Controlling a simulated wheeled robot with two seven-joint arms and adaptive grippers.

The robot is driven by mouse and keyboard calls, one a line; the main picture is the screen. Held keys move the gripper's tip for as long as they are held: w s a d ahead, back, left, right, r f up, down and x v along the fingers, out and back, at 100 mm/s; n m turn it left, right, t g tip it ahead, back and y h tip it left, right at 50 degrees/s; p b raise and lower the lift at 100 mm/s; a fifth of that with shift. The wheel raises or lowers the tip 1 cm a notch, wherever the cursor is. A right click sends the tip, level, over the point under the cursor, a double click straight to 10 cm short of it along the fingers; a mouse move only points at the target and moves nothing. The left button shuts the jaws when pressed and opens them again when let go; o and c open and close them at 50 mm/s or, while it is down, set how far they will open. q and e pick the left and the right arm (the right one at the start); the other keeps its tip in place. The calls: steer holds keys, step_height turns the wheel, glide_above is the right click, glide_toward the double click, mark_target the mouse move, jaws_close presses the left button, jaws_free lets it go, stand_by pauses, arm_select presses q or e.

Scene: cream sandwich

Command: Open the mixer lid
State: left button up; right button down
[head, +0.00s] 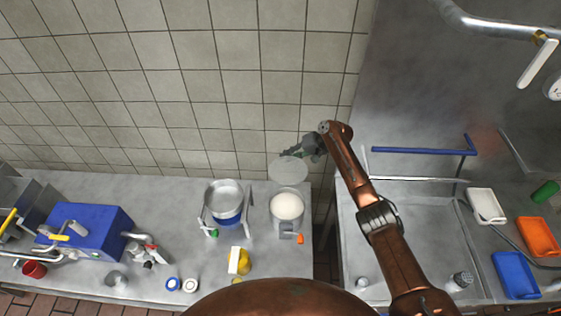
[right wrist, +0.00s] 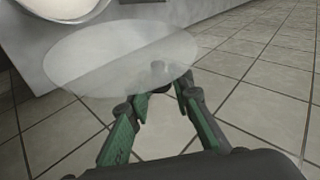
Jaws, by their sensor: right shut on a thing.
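The mixer (head: 287,228) stands near the right end of the left counter, and its round opening with white contents (head: 287,206) is uncovered. Its translucent round lid (head: 288,170) is off to the far side of the opening, toward the wall. In the right wrist view the lid (right wrist: 115,52) is a clear disc with a small knob (right wrist: 158,67) at its edge, close to my fingertips. My right gripper (head: 304,150) is shut on the lid at its far edge; the wrist view shows its green fingers (right wrist: 162,92). The exact contact is hard to see. My left gripper is not in view.
A metal pot (head: 224,196) with a blue band stands left of the mixer. A yellow item (head: 241,262) and a blue box-shaped thing (head: 90,228) are on the same counter. The tiled wall (head: 230,80) is behind. Trays (head: 486,206) lie on the right counter.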

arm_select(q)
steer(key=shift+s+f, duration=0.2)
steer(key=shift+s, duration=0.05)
arm_select(e)
steer(key=shift+w+d+f, duration=0.25)
steer(key=c, duration=1.8)
jaws_free()
steer(key=shift+o, duration=0.2)
steer(key=shift+a, duration=0.1)
steer(key=v, duration=1.2)
